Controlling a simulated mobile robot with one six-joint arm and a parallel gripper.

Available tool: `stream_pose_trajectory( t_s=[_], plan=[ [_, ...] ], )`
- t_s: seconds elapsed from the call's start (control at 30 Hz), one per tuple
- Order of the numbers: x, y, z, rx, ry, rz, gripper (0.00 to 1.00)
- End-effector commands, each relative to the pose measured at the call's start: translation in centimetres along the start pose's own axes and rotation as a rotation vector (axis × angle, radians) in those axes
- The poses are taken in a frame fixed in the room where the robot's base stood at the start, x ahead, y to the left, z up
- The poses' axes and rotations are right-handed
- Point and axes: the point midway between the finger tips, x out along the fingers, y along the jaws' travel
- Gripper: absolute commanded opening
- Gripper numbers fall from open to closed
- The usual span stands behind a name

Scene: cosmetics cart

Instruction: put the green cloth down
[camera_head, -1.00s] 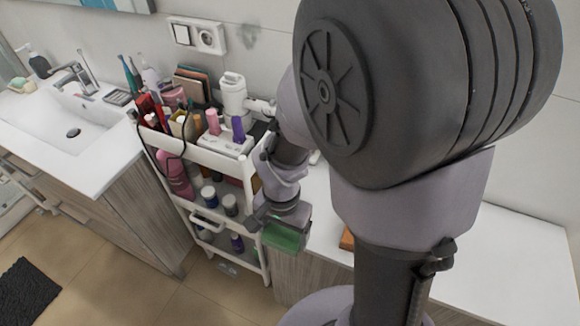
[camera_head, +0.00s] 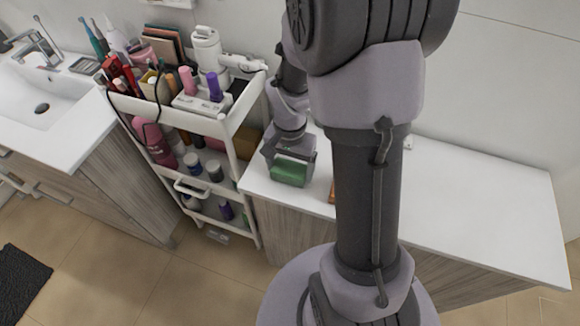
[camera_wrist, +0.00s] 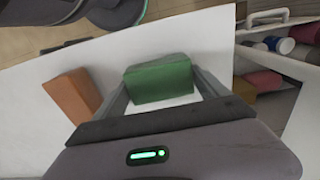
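The green cloth (camera_head: 290,173) looks like a folded block. In the head view it is at the end of my gripper (camera_head: 291,160), over the left end of the white counter (camera_head: 470,205). In the wrist view the green cloth (camera_wrist: 160,82) sits between the two fingers of my gripper (camera_wrist: 160,90), which are against its sides. My gripper is shut on it. White counter surface shows below and around the cloth. I cannot tell whether its underside touches the counter.
An orange-brown block (camera_wrist: 72,95) lies on the counter beside the cloth; it is partly hidden by my arm in the head view (camera_head: 332,192). The white cart (camera_head: 250,110) with cosmetics stands left of the counter. The counter's right part is clear.

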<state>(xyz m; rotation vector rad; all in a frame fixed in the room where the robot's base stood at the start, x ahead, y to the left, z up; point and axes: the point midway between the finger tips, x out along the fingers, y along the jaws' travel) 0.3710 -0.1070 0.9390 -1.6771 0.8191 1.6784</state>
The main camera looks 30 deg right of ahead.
Motion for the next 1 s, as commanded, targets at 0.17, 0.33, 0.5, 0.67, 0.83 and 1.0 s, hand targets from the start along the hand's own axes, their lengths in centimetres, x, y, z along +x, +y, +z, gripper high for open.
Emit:
stream_pose_trajectory(
  t_s=[0.17,0.33,0.5,0.67,0.83,1.0],
  plan=[
    [0.0,0.0,0.0,0.0,-0.001,0.0,1.0],
    [-0.8,0.0,0.0,0.0,0.0,0.0,1.0],
    [-5.4,-0.1,-0.1,0.0,0.004,-0.003,1.0],
    [-9.7,0.0,-0.1,0.0,0.003,-0.002,1.0],
    [-12.1,0.0,0.0,-0.001,0.001,-0.001,1.0],
    [-17.4,-1.2,3.6,-0.103,0.075,-0.095,1.0]
  ],
)
